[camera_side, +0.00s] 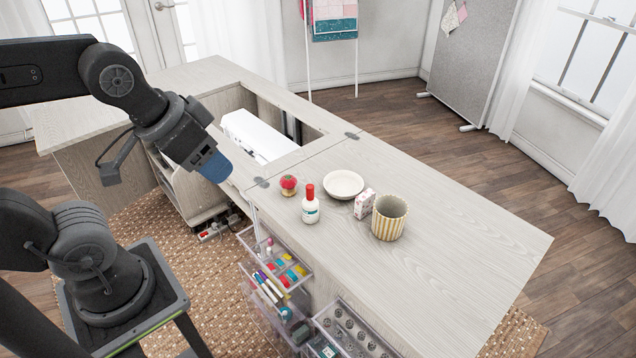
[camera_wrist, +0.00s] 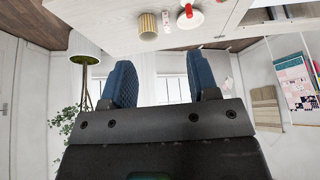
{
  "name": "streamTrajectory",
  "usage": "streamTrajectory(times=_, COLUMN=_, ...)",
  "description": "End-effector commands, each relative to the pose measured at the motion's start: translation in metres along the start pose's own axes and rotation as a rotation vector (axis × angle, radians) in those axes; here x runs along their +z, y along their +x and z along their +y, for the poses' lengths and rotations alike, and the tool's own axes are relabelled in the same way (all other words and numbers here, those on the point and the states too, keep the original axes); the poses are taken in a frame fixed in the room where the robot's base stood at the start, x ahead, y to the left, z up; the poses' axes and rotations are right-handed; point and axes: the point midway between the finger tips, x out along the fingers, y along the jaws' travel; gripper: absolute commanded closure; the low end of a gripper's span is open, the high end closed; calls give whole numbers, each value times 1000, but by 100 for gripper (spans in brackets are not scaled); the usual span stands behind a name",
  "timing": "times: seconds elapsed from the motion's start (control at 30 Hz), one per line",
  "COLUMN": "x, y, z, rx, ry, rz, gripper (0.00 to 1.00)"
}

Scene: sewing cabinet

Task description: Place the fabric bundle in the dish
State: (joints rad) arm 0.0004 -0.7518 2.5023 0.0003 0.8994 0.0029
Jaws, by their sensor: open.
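The white dish (camera_side: 343,185) sits on the pale wooden cabinet top, empty. A small upright block, pale with a pinkish pattern (camera_side: 364,204), stands just right of the dish; it may be the fabric bundle, but I cannot tell for sure. The small block also shows near the top of the wrist view (camera_wrist: 166,20). My gripper (camera_side: 215,168) hangs in the air left of these things, above the cabinet's front edge. In the wrist view its two blue fingers (camera_wrist: 162,72) are wide apart with nothing between them.
A white bottle with a red cap (camera_side: 310,207) stands in front of the dish. A red pincushion (camera_side: 288,184) is left of it. A striped cup (camera_side: 389,218) stands right of the block. Clear drawers (camera_side: 275,272) hang below the front edge. The right cabinet top is clear.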

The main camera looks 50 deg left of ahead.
Motion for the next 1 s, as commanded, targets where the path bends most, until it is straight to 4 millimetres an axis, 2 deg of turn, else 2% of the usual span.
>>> streamTrajectory(times=0.03, x=0, y=0, z=0, rx=0, ry=-1, rz=0, gripper=49)
streamTrajectory(times=0.17, x=0, y=0, z=0, rx=0, ry=-2, rz=0, gripper=60)
streamTrajectory(times=0.4, x=-2, y=-3, z=0, rx=0, ry=-3, rz=2, gripper=60)
streamTrajectory(times=0.47, x=-6, y=-10, z=0, rx=0, ry=-3, rz=3, gripper=60)
streamTrajectory(times=0.63, x=-28, y=-48, z=-1, rx=-9, ry=6, rz=3, gripper=60)
streamTrajectory(times=0.7, x=-24, y=-31, z=-16, rx=-104, ry=107, rz=-26, gripper=60)
streamTrajectory(times=0.83, x=-27, y=-15, z=-42, rx=-271, ry=304, rz=-55, gripper=60)
streamTrajectory(times=1.0, x=-43, y=2, z=-77, rx=-511, ry=634, rz=-96, gripper=60)
